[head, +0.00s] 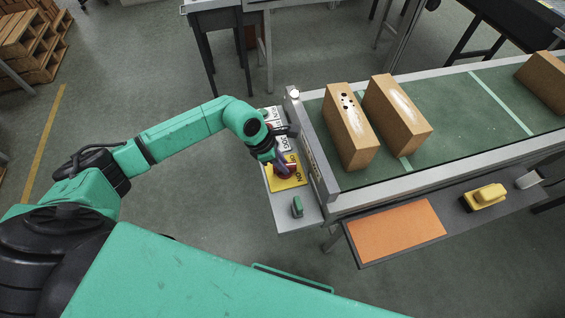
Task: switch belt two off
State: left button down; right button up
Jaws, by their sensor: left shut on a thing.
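A grey control panel (310,213) is fixed at the near left end of the green conveyor belt (445,110). On it is a yellow plate (298,183) with dark lettering and a dark red switch knob (290,172). My left gripper (283,167) reaches down over the plate and is shut on the red knob, hiding part of it. White labels (284,143) lie behind it, partly covered by my wrist. A small green handle (297,207) stands at the panel's front. I cannot read which label names belt two. My right gripper does not show.
Brick-like brown blocks (352,135) stand on the belt, one with dark holes. A grey upright guard (314,155) borders the panel on the right. A lower shelf holds an orange mat (396,232) and a yellow object (486,196).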

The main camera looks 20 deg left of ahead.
pick_arm(q)
jog(key=n+t, duration=0.1)
jog(key=n, duration=0.1)
jog(key=shift+d+n+y, duration=0.1)
jog(key=shift+n+y, duration=0.2)
jog(key=shift+n, duration=0.1)
jog(key=n+b, duration=0.1)
jog(key=n, duration=0.1)
jog(key=shift+n+t+y, duration=0.4)
jog(key=n+y+b, duration=0.1)
jog(key=n+b, duration=0.1)
jog(key=n, duration=0.1)
jog(key=shift+s+d+n+t, duration=0.1)
jog(key=shift+n+t, duration=0.2)
jog(key=shift+t, duration=0.1)
jog(key=shift+n+y+b, duration=0.3)
jog(key=shift+n+b, duration=0.05)
jog(key=shift+n, duration=0.25)
jog(key=shift+r, duration=0.1)
jog(key=c, duration=0.8)
grip_release()
jog(key=shift+o, duration=0.2)
jog(key=shift+s, duration=0.1)
